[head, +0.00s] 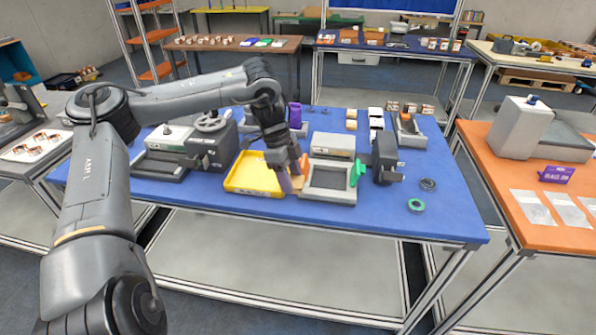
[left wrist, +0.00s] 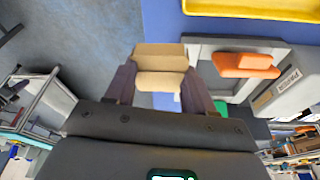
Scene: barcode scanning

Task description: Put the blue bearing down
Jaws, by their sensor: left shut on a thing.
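My left gripper (head: 293,183) is over the front part of the blue table, between the yellow tray and a grey framed fixture. In the left wrist view, its two fingers are shut on a tan block (left wrist: 160,66). I cannot make out a blue bearing in its jaws. A dark ring (head: 428,184) lies on the table at the right; its exact colour is hard to tell. A green ring (head: 416,205) lies just in front of it. My right gripper is not in view.
The yellow tray (head: 236,187) is left of the gripper and the grey fixture (head: 343,198) right of it. An orange piece (left wrist: 245,66) is by the fixture. A green part (head: 357,171) and a black device (head: 385,150) stand further right. The table's front right is mostly clear.

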